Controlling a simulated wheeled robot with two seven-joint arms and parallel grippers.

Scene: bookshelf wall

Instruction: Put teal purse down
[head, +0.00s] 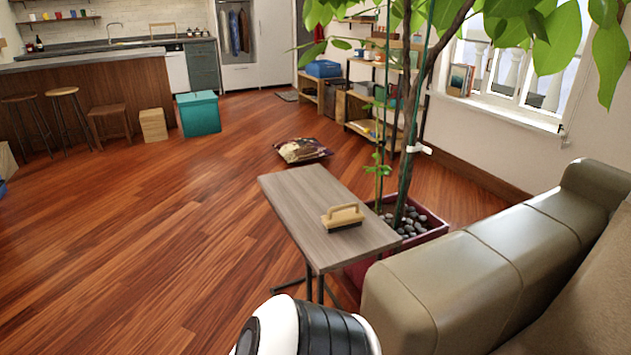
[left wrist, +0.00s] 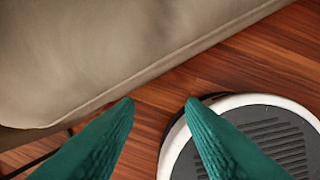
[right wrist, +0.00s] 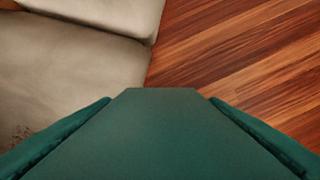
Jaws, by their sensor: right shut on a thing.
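The teal purse (right wrist: 160,140) fills the lower middle of the right wrist view as a flat, dark teal panel. My right gripper (right wrist: 160,102) is shut on it, with one finger along each side. The rest of the purse is out of that view, and the head view does not show it. My left gripper (left wrist: 160,101) is open and empty in the left wrist view, above the floor beside the sofa. Neither gripper shows in the head view.
A small side table (head: 293,194) holds a wooden-handled brush (head: 343,217). A potted plant (head: 432,222) and an olive sofa (head: 470,285) stand to its right. A patterned cushion (head: 302,150) lies on the floor. A teal box (head: 198,114) stands farther back. The wooden floor (head: 150,240) at left is clear.

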